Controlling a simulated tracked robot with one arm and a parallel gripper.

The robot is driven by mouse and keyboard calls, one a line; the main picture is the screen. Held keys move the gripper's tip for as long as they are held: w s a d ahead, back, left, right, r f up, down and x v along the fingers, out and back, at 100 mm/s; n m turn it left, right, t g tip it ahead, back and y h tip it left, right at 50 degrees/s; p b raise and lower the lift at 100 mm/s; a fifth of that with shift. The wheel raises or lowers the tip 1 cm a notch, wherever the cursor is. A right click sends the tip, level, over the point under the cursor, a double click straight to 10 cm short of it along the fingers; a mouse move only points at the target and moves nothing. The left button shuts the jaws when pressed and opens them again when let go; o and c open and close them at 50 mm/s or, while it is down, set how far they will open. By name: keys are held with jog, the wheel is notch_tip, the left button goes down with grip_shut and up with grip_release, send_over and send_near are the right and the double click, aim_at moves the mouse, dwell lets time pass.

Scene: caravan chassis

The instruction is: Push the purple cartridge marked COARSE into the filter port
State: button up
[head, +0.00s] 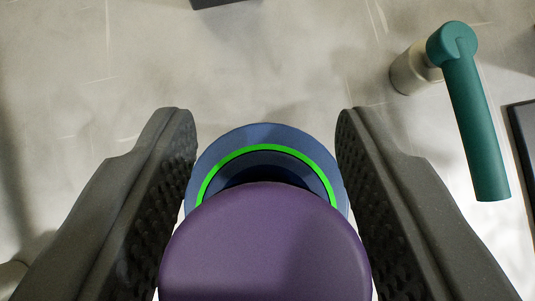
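The purple cartridge (265,245) is at the bottom middle of the head view, its smooth, round end towards me. No COARSE marking shows on this face. My gripper (267,150) has one dark textured finger on each side of it, and the pads meet its sides, so it looks shut on the cartridge. Just beyond the cartridge is the blue round filter port (265,134) with a bright green ring and a dark opening. The cartridge covers the lower part of the port and ring. How far it is inside the opening, if at all, is hidden.
A teal lever handle (475,120) on a pale round base (410,72) stands out at the upper right. A dark panel (524,140) is at the right edge, and a dark object (222,2) at the top edge.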

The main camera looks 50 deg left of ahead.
dwell(0.3)
jog(key=p+v, duration=0.1)
jog(key=v, duration=1.2)
jog(key=shift+s+d+r, duration=0.2)
jog(key=w+d+r+m+t+h, duration=0.1)
jog(key=w+d+r+m+t, duration=0.15)
jog(key=d+r, duration=0.8)
jog(key=w+d+r+m+t+h, duration=0.1)
jog(key=w+d+r+m+t, duration=0.15)
jog(key=d+r, duration=0.85)
jog(key=s+d+r+m+t+h, duration=0.2)
jog(key=s+d+r, duration=0.3)
jog(key=d, duration=0.5)
jog(key=s+d+r+m+t+h, duration=0.2)
jog(key=s+d+r, duration=0.3)
jog(key=d+r, duration=0.4)
jog(key=shift+s+d+r+m+t+h, duration=0.2)
jog(key=shift+d+r+m+t+h, duration=0.2)
jog(key=shift+r+m+h, duration=0.15)
